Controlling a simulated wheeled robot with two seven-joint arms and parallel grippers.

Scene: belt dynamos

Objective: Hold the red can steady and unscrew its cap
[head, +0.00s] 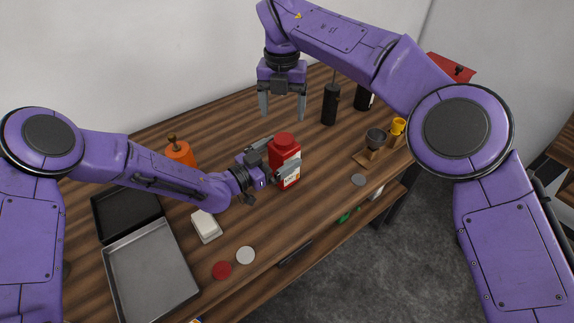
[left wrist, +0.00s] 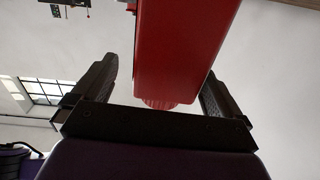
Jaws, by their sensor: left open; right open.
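The red can (head: 288,177) stands upright on the wooden table, with its red cap (head: 284,140) on top and a pale label on its side. My left gripper (head: 268,160) is open beside the can, its fingers reaching around it. In the left wrist view the can (left wrist: 178,45) shows between the two spread fingers, nearer the right one, with the ribbed cap (left wrist: 160,103) at its lower end. My right gripper (head: 283,112) is open and empty, pointing down above the table behind the can.
Black bottles (head: 330,104) stand behind, to the right. A metal tray (head: 150,270), a white box (head: 206,226) and an orange container (head: 181,153) are left. Flat discs (head: 222,270) lie near the front edge.

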